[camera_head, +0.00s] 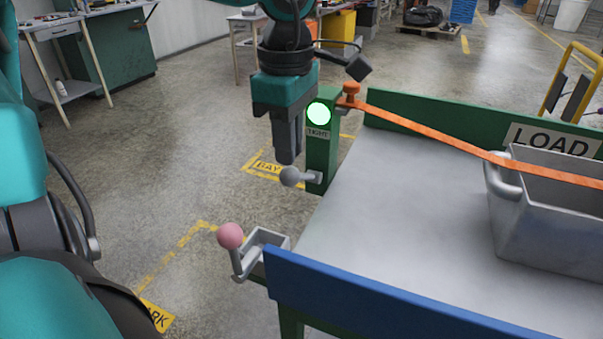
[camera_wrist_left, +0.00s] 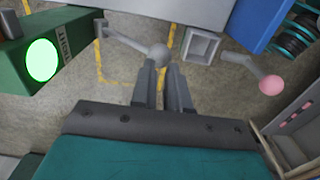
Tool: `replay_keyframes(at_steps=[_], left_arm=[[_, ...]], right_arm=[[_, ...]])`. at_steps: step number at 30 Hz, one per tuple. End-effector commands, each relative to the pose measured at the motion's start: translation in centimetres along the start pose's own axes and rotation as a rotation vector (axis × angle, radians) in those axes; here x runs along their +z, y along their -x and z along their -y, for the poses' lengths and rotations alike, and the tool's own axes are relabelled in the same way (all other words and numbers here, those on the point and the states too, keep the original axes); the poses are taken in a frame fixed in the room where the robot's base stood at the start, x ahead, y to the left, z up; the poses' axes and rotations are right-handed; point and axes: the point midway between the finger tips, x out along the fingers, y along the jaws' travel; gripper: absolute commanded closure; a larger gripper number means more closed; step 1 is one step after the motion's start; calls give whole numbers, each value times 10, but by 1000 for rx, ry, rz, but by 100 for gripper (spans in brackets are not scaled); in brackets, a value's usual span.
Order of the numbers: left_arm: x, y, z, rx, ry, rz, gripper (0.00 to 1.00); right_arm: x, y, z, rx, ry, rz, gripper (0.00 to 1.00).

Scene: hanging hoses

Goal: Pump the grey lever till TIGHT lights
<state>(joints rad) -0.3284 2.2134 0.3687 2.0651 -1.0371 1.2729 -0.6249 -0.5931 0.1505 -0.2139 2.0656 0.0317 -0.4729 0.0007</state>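The grey lever is a short arm with a grey ball knob (camera_head: 290,177), sticking out from the low side of a green post (camera_head: 322,155). The round TIGHT lamp (camera_head: 318,113) on the post glows bright green-white, and it is also bright in the left wrist view (camera_wrist_left: 41,60). My left gripper (camera_head: 287,160) points down just above the grey knob. In the left wrist view its fingers (camera_wrist_left: 164,72) are close together, with the grey knob (camera_wrist_left: 158,54) at their tips and not between them; whether they touch is unclear. My right gripper is not in view.
A pink-knobbed lever (camera_head: 230,237) on a grey bracket stands nearby at the table corner. An orange strap (camera_head: 430,135) runs from the post over a metal bin (camera_head: 550,225) on the grey table (camera_head: 385,215). A blue edge (camera_head: 370,300) borders the table front. Open floor lies left.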

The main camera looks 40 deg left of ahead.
Motion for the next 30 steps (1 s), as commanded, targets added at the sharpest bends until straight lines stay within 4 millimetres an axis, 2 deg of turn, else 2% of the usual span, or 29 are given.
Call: replay_keyframes(at_steps=[8,21,30], left_arm=[[0,6,0,1,0,0,85],[0,49,0,2,0,0,85],[0,50,0,1,0,0,85]], right_arm=[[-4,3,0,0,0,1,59],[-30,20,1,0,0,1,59],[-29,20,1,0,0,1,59]])
